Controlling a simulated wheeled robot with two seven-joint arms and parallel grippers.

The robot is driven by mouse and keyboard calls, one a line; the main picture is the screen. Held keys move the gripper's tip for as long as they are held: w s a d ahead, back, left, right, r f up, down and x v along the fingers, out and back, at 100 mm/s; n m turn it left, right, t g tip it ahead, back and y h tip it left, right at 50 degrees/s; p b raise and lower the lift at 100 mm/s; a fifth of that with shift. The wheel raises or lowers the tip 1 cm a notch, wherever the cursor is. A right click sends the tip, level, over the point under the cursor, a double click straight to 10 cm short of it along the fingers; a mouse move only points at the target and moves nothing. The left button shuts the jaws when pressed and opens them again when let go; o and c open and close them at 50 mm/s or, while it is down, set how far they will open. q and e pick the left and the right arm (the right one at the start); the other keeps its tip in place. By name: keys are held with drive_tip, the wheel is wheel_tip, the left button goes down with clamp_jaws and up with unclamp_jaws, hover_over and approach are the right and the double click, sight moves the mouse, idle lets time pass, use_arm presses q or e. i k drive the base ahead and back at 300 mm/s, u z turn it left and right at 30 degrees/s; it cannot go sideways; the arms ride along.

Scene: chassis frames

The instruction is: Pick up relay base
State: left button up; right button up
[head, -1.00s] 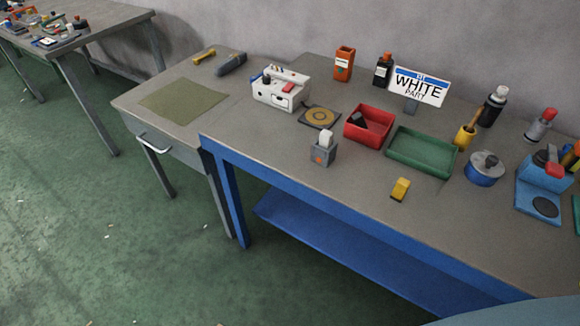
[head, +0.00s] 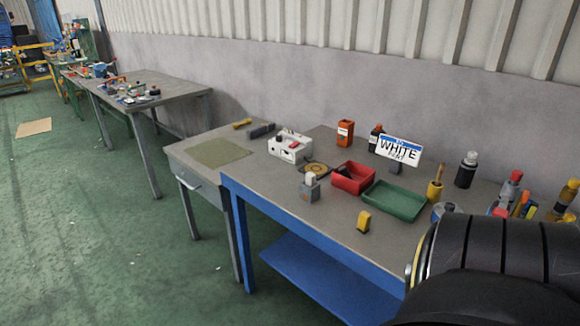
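No object is plainly marked as the relay base, and I cannot tell for certain which one it is. A small grey block with a white top (head: 311,190) stands near the front edge of the blue-framed workbench (head: 330,217). A small upright yellow piece with a dark part (head: 363,221) stands to its right, also near the front edge. Neither of my grippers is in view, so nothing shows them touching these things. A dark rounded arm part of mine covers the lower right and hides that end of the bench.
A red bin (head: 352,184) and a green tray (head: 395,205) lie behind the small pieces. A white box (head: 290,147), an orange holder (head: 345,132) and a WHITE sign (head: 398,150) stand farther back. A green mat (head: 219,153) lies left. Green floor is open at left.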

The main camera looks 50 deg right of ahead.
sight(309, 195)
drive_tip(key=z, duration=0.05)
drive_tip(key=i, duration=1.5)
drive_tip(key=z, duration=1.15)
drive_tip(key=i, duration=1.05)
drive_tip(key=z, duration=1.4)
drive_tip(key=i, duration=0.2)
drive_tip(key=z, duration=0.2)
